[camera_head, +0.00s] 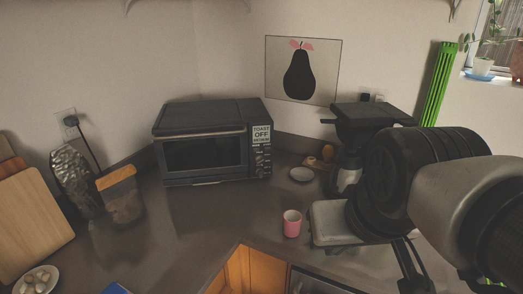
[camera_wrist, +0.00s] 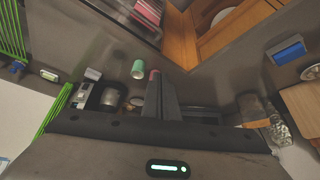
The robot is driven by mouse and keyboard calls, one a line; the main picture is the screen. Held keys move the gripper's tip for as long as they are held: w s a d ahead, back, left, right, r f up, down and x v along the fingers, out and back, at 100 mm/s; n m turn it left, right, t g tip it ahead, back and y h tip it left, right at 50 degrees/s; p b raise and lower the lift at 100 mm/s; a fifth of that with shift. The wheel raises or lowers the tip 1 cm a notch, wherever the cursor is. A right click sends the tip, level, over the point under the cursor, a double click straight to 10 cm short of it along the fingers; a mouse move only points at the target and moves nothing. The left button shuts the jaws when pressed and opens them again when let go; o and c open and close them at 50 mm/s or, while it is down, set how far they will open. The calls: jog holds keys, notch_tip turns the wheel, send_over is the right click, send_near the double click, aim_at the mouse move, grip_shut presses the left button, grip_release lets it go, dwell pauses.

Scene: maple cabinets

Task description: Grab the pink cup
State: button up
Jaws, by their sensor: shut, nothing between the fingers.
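The pink cup (camera_head: 292,223) stands upright on the dark counter, near its front edge, left of the coffee maker's base. In the wrist view a small part of a pink object, likely this cup, shows (camera_wrist: 154,74) at the finger ends, mostly hidden behind them. My gripper (camera_wrist: 160,82) is shut and empty, its dark fingers side by side. In the head view my arm reaches in from the right. I cannot tell the distance between fingertips and cup.
A green cup (camera_wrist: 138,69) stands close to the pink one. The coffee maker (camera_head: 328,222) is partly behind my arm. The toaster oven (camera_head: 205,152) is behind left, a small round dish (camera_head: 301,174) at the back. Counter left of the pink cup is clear.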

jog(key=o, duration=0.4)
jog(key=shift+w, duration=0.15)
jog(key=shift+c, duration=0.2)
jog(key=o, duration=1.3)
jog(key=shift+g, duration=0.3)
jog(key=w+f+b, duration=0.1)
jog(key=w, duration=0.2)
jog(key=w+b, duration=0.1)
jog(key=w, duration=0.3)
jog(key=w+f+b, duration=0.1)
jog(key=w, duration=0.3)
jog(key=shift+f, duration=0.3)
jog(key=b, duration=0.4)
send_near(295, 215)
jog(key=shift+g, duration=0.3)
jog(key=f, duration=0.1)
jog(key=a+f, duration=0.1)
jog(key=f, duration=0.2)
jog(key=shift+s+a+f, duration=0.15)
jog(key=shift+s+f, duration=0.1)
jog(key=shift+s, duration=0.15)
jog(key=shift+w+p+x, duration=0.15)
jog(key=shift+p+x, duration=0.05)
jog(key=shift+x, duration=1.25)
jog(key=shift+w+p+x, duration=0.15)
jog(key=shift+x, duration=1.3)
